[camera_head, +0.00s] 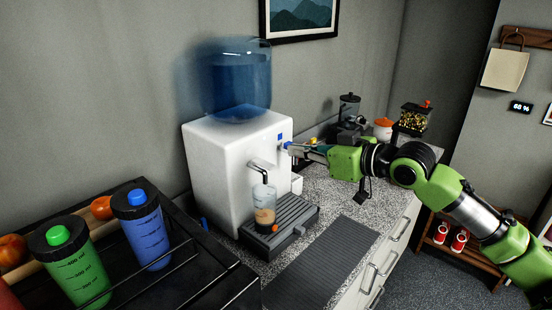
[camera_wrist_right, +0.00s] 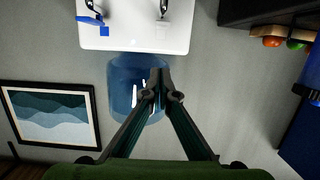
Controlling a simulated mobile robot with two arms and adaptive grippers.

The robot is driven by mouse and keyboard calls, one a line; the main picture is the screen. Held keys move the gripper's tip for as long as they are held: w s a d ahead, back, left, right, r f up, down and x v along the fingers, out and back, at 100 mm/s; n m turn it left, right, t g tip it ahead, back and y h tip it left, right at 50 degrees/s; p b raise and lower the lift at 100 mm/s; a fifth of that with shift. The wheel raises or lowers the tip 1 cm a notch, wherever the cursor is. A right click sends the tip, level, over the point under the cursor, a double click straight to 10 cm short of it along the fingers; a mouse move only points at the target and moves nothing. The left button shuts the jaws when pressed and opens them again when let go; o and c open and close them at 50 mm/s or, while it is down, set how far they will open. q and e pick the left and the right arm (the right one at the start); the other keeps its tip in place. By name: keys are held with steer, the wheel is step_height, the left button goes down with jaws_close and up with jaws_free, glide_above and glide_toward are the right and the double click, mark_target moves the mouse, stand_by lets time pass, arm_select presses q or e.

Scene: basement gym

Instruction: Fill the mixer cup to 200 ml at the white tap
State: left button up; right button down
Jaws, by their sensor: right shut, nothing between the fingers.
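The mixer cup (camera_head: 264,207) is a clear cup with a brownish layer low inside. It stands upright on the grey drip tray (camera_head: 290,222) of the white water dispenser (camera_head: 212,160). A tap (camera_head: 259,167) sticks out just above the cup; I cannot make out any running water or the level marks. My right gripper (camera_head: 290,147) is shut and empty at the dispenser's right upper edge, beside a blue mark. In the right wrist view, turned upside down, its fingers (camera_wrist_right: 160,85) meet in front of the blue bottle, with a blue-marked tap (camera_wrist_right: 90,18) and another tap (camera_wrist_right: 163,8) above. My left gripper is out of view.
A blue water bottle (camera_head: 237,83) tops the dispenser. A green shaker (camera_head: 75,265) and a blue shaker (camera_head: 143,230) stand on the dark rack at left. A dark ribbed mat (camera_head: 320,268) lies bare on the counter. Jars (camera_head: 383,128) stand behind my right arm.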

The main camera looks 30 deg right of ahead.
steer(key=p, duration=0.4)
glide_above(267, 164)
steer(key=f+v, duration=0.1)
steer(key=v, duration=0.3)
steer(key=f, duration=0.4)
steer(key=f+p, duration=0.1)
steer(key=f, duration=0.1)
steer(key=shift+w+a, duration=0.1)
steer(key=shift+w, duration=0.2)
steer(key=f+t+b, duration=0.1)
steer(key=b, duration=0.3)
steer(key=shift+s+f, duration=0.1)
steer(key=shift+f, duration=0.05)
stand_by(1.7)
stand_by(0.7)
